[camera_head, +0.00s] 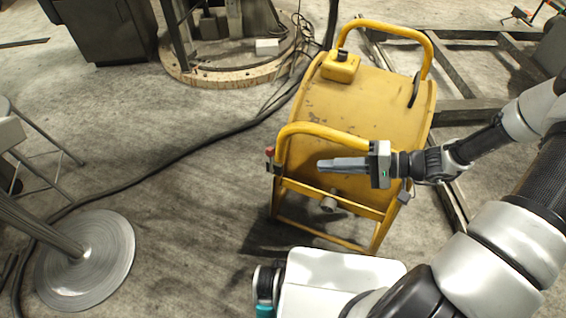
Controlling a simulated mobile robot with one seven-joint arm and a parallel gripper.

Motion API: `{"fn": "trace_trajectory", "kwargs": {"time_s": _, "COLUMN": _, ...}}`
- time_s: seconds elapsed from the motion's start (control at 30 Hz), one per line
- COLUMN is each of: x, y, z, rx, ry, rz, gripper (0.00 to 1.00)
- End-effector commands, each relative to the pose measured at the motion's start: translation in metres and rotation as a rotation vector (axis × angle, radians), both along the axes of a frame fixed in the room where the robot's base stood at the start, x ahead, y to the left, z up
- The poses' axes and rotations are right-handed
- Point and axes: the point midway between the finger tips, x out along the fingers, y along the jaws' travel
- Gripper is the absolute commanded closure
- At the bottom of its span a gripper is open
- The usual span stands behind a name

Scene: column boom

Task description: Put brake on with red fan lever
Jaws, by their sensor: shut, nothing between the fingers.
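A yellow fan-like machine (378,98) with a tubular yellow frame stands on the floor in the centre of the head view. A small red-tipped lever (269,152) shows at the left side of its front frame, below the curved front handle. My gripper (321,165) is shut and empty. It points left, in front of or over the machine's front frame, to the right of the red lever and apart from it in the picture. How far the gripper is above the frame cannot be told. The lever's lower part is small and hard to make out.
A dark cable (190,150) runs across the floor left of the machine. A round metal stand base (85,262) is at lower left. A round wooden-edged platform (225,75) stands behind, and dark metal beams (470,110) lie at right. The floor left of the machine is mostly clear.

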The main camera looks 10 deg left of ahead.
Motion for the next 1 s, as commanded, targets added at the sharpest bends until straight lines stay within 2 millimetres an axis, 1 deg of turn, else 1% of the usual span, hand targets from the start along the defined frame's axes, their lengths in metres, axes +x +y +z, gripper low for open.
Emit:
{"fn": "trace_trajectory", "kwargs": {"time_s": 0.03, "x": 0.004, "y": 0.0, "z": -0.03, "rx": 0.057, "ry": -0.005, "rz": -0.047, "gripper": 1.0}}
{"fn": "trace_trajectory", "kwargs": {"time_s": 0.1, "x": 0.011, "y": 0.0, "z": -0.054, "rx": 0.117, "ry": -0.026, "rz": -0.108, "gripper": 1.0}}
{"fn": "trace_trajectory", "kwargs": {"time_s": 0.2, "x": 0.02, "y": 0.0, "z": -0.082, "rx": 0.189, "ry": -0.056, "rz": -0.193, "gripper": 1.0}}
{"fn": "trace_trajectory", "kwargs": {"time_s": 0.3, "x": 0.027, "y": 0.0, "z": -0.103, "rx": 0.237, "ry": -0.081, "rz": -0.264, "gripper": 1.0}}
{"fn": "trace_trajectory", "kwargs": {"time_s": 0.4, "x": 0.032, "y": -0.001, "z": -0.116, "rx": 0.267, "ry": -0.099, "rz": -0.314, "gripper": 1.0}}
{"fn": "trace_trajectory", "kwargs": {"time_s": 0.57, "x": 0.035, "y": -0.002, "z": -0.124, "rx": 0.285, "ry": -0.112, "rz": -0.35, "gripper": 1.0}}
{"fn": "trace_trajectory", "kwargs": {"time_s": 0.87, "x": 0.035, "y": -0.001, "z": -0.124, "rx": 0.285, "ry": -0.113, "rz": -0.35, "gripper": 1.0}}
{"fn": "trace_trajectory", "kwargs": {"time_s": 1.0, "x": 0.037, "y": 0.005, "z": -0.124, "rx": 0.285, "ry": -0.112, "rz": -0.348, "gripper": 1.0}}
